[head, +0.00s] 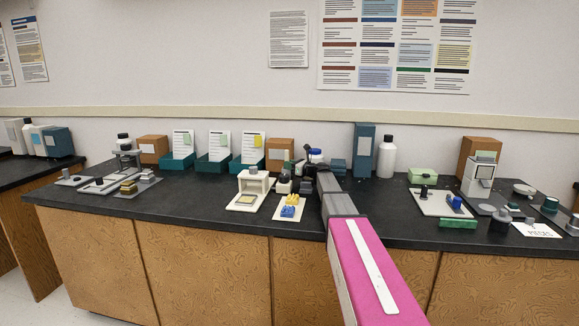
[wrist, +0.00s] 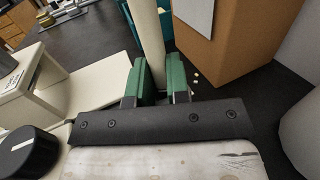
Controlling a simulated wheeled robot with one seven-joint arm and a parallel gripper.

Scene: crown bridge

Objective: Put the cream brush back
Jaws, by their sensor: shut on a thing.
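The cream brush (wrist: 148,35) shows in the wrist view as a thick cream rod, nearly upright, running out of the top of the picture. My gripper (wrist: 159,76) has its two green fingers shut on it. The lower end of the brush is hidden behind the fingers and the dark crossbar. In the head view my gripper (head: 307,168) is over the back middle of the black counter, close to the brown box. The brush cannot be made out clearly there. I cannot tell whether its end touches anything.
A cream stand (head: 254,183) is left of my gripper. A brown box (head: 279,154) stands close behind it; it also shows in the wrist view (wrist: 238,42). A white bottle (head: 386,158) stands to the right.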

